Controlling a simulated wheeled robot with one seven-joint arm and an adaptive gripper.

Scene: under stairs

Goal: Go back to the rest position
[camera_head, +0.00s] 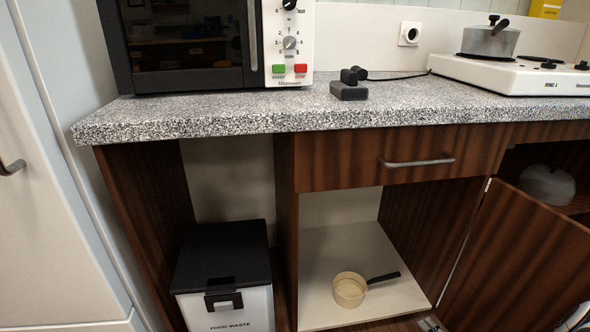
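My gripper and arm cannot be made out in the head view. A small pan (350,290) with a pale yellow body and a dark handle stands on the light shelf board (328,255) of the open cupboard under the counter. Its handle points to the right. Nothing is seen touching the pan.
A speckled counter (230,115) carries a microwave (185,45), a small black object (349,90) and a white hob (520,75) with a lidded pot (490,40). A drawer (400,160) is shut. A cupboard door (525,260) stands open at right. A food waste bin (224,270) stands lower left.

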